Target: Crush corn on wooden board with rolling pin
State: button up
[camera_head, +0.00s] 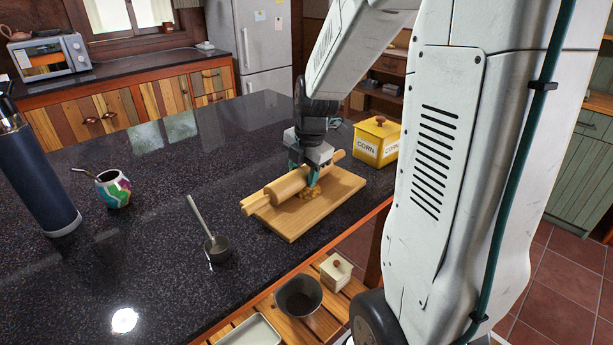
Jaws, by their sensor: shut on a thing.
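A wooden rolling pin (286,187) lies across the wooden board (327,204) on the dark countertop. My gripper (305,174) points down over the pin and is shut on it near the middle right part of its barrel. Yellow-brown corn (311,192) lies on the board right beside the pin, close under my gripper. Part of the corn may be hidden by the pin and the fingers. A yellow box labelled CORN (376,141) stands behind the board to the right, with its lid on.
A dark ladle (217,249) lies left of the board. A colourful cup (114,189) and a dark blue flask (40,180) stand farther left. Below the counter edge, a wooden shelf holds a dark pot (299,297) and a small lidded box (336,271). The counter behind the board is clear.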

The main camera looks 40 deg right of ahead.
aim_at(319, 195)
jog(key=shift+w+a, duration=0.15)
jog(key=shift+w, duration=0.9)
jog(key=shift+s+d+f, duration=0.1)
jog(key=shift+s+d, duration=0.05)
jog(key=shift+s, duration=1.2)
jog(key=shift+s+d+r, duration=0.1)
jog(key=shift+s+d, duration=0.05)
jog(key=shift+s, duration=1.15)
jog(key=shift+s+d+f, duration=0.1)
jog(key=shift+s+d, duration=0.05)
jog(key=shift+s, duration=1.2)
jog(key=shift+w+a, duration=0.15)
jog(key=shift+w, duration=0.9)
jog(key=shift+w+a, duration=0.1)
jog(key=shift+w, duration=0.95)
jog(key=shift+w+a, duration=0.2)
jog(key=shift+w, duration=1.65)
jog(key=shift+s+d, duration=0.2)
jog(key=shift+s, duration=1.85)
jog(key=shift+f, duration=0.1)
jog(key=shift+w+r, duration=0.1)
jog(key=shift+r, duration=4.05)
